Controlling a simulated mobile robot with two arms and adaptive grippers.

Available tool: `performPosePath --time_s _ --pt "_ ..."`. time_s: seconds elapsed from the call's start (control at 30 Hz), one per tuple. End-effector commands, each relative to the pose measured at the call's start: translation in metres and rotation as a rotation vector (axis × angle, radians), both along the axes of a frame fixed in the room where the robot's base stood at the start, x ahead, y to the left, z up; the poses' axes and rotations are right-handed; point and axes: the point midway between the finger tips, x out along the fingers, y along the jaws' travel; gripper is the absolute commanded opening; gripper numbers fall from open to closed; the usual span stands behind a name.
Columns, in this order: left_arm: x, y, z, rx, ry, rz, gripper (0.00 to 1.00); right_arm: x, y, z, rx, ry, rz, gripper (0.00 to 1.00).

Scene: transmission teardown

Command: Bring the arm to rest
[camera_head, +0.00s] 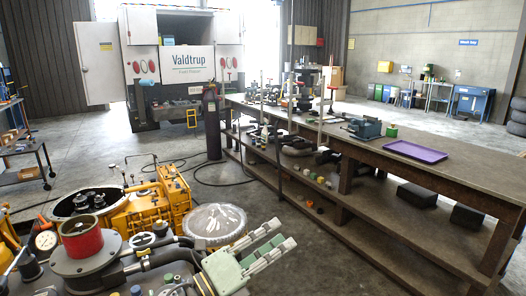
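My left gripper (287,240) is at the lower middle of the head view. Its two pale green and grey fingers point up and to the right, apart from each other, with nothing between them. It appears in front of bare concrete floor, to the left of the long workbench (455,180). My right gripper is not in view. A yellow transmission housing (150,210) stands at the lower left, with a large round opening beside it. A red cylinder (82,240) on a grey flange is in front of it.
A clear round dish (215,222) is just behind my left gripper. A purple tray (415,152) and a blue-grey vise (364,128) are on the bench. A dark gas cylinder (211,122) stands at the bench's far end. Hoses lie on the floor between.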

Motion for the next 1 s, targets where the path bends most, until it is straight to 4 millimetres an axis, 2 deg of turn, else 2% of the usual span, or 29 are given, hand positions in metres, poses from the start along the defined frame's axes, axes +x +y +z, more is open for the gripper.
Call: performPosePath --time_s 0.07,0.17,0.27,0.37,0.47,0.5,0.63,0.8,1.0 --pt "0.002 0.022 0.000 -0.200 0.155 0.114 0.23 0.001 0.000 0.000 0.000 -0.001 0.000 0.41" --pt "0.007 0.061 -0.015 -0.429 0.360 0.268 0.23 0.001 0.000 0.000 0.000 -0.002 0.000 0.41" --pt "0.003 0.104 -0.049 -0.637 0.581 0.432 0.23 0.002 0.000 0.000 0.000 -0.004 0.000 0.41" --pt "-0.015 0.146 -0.098 -0.819 0.814 0.603 0.23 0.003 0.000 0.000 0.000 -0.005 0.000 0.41" --pt "-0.051 0.181 -0.154 -0.977 1.052 0.783 0.23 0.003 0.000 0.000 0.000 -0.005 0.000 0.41" --pt "-0.069 0.192 -0.176 -1.031 1.145 0.854 0.23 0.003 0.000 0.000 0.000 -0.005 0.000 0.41" --pt "-0.136 0.216 -0.234 -1.159 1.410 1.067 0.23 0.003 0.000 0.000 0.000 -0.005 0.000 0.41" --pt "-0.212 0.227 -0.275 -1.238 1.647 1.270 0.23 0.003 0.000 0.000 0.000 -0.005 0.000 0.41" --pt "-0.286 0.230 -0.298 -1.276 1.845 1.452 0.23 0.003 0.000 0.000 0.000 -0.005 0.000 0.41"
